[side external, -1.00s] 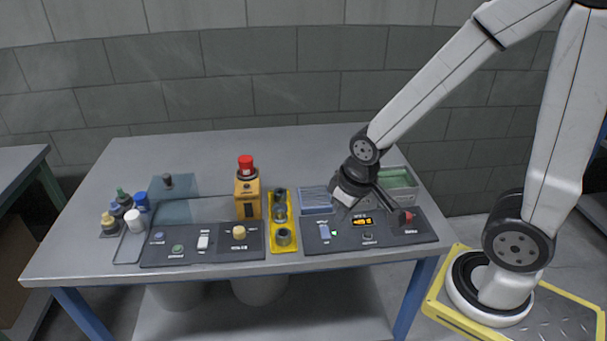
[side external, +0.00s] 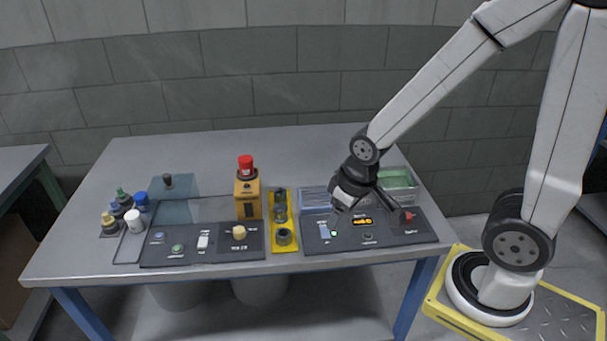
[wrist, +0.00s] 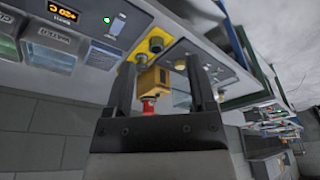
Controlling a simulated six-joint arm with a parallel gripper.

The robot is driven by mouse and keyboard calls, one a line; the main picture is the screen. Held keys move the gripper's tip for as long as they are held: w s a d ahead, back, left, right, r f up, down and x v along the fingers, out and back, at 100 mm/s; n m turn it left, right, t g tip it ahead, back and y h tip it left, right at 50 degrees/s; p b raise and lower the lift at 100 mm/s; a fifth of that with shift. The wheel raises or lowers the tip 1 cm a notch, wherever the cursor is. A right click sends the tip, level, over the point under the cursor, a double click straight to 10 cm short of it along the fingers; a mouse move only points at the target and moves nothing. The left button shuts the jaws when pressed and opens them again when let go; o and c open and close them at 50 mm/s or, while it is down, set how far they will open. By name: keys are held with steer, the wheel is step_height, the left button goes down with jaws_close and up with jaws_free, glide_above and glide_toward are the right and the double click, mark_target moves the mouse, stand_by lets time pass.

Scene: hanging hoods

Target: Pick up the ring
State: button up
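The likeliest ring is the short, hollow, dark round piece (side external: 284,237) at the front end of the yellow holder (side external: 292,247); I cannot tell for sure that it is the ring. It seems to show in the wrist view as a dark round piece (wrist: 157,42) on the yellow holder (wrist: 137,51). My gripper (side external: 369,222) is above the right control panel, to the right of the holder and apart from it. In the wrist view my gripper (wrist: 160,62) has its two fingers spread with nothing held between them.
An orange box with a red top (side external: 247,195) stands left of the holder. Control panels (side external: 205,257) line the front edge. Clear bins, one with green contents (side external: 398,180), stand behind my gripper. Small bottles (side external: 133,221) crowd the left. The back of the table is clear.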

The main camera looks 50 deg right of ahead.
steer(key=n+g, duration=0.3)
steer(key=n, duration=1.6)
glide_toward(283, 234)
steer(key=s+a, duration=0.1)
steer(key=shift+s+a+f, duration=0.1)
steer(key=shift+s+f, duration=0.05)
steer(key=shift+f, duration=1.5)
steer(key=shift+f, duration=0.1)
steer(key=shift+f, duration=2.5)
steer(key=c, duration=0.9)
steer(key=shift+c, duration=0.2)
